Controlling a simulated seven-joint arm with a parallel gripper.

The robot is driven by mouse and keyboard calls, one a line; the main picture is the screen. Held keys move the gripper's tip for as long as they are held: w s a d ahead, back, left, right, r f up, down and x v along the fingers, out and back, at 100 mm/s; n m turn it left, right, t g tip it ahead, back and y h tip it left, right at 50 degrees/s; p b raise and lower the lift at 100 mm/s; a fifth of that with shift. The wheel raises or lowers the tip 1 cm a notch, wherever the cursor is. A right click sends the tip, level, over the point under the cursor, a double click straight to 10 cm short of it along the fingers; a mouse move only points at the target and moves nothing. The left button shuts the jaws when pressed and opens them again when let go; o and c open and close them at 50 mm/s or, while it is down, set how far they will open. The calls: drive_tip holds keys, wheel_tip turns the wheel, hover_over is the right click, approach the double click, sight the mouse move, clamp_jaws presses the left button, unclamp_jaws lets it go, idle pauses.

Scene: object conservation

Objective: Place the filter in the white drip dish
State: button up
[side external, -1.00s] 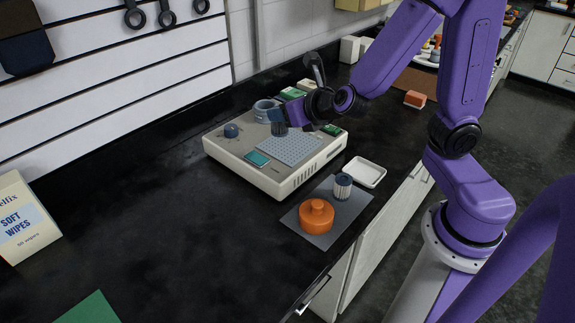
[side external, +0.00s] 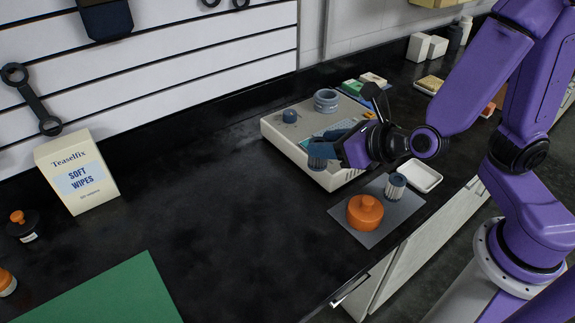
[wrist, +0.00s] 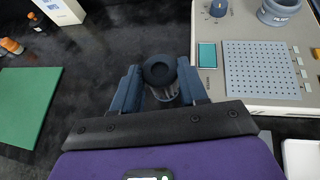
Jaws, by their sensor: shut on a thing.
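My gripper (side external: 336,155) is shut on a dark-capped, ribbed filter (side external: 317,160), held above the bench by the instrument's front edge. In the wrist view the filter's round dark top (wrist: 160,70) sits between the two blue fingers. The white drip dish (side external: 432,186) is a shallow square tray at the right, apart from my gripper and with nothing visible in it. Part of it shows at the lower right of the wrist view (wrist: 300,160). A second, similar blue-capped filter (side external: 395,189) stands upright on a grey mat (side external: 372,238) beside the dish.
An orange lidded pot (side external: 365,213) stands on the grey mat. The beige instrument (side external: 280,135) carries a blue knob (side external: 290,116) and a grey-blue ring stack (side external: 326,100). A wipes box (side external: 78,173) and green mat (side external: 110,292) are left. The bench between is clear.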

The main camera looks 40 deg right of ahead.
sight(310, 141)
drive_tip(key=x, duration=0.4)
drive_tip(key=shift+w+a+r, duration=0.1)
drive_tip(key=shift+a, duration=0.3)
drive_tip(key=shift+w+a+f, duration=0.45)
drive_tip(key=shift+w+f, duration=0.6)
drive_tip(key=shift+f, duration=0.6)
drive_tip(key=shift+w+a+f, duration=0.45)
drive_tip(key=shift+w+f, duration=0.6)
drive_tip(key=shift+f, duration=0.6)
drive_tip(key=shift+w+a+f, duration=0.45)
drive_tip(key=shift+w+f, duration=0.65)
drive_tip(key=shift+f, duration=0.55)
drive_tip(key=shift+f, duration=0.15)
drive_tip(key=o, duration=1)
drive_tip(key=shift+o, duration=0.2)
drive_tip(key=shift+s+r, duration=0.1)
drive_tip(key=shift+r, duration=0.15)
drive_tip(key=v, duration=1.1)
drive_tip(key=shift+s+r, duration=0.15)
drive_tip(key=shift+s, duration=0.2)
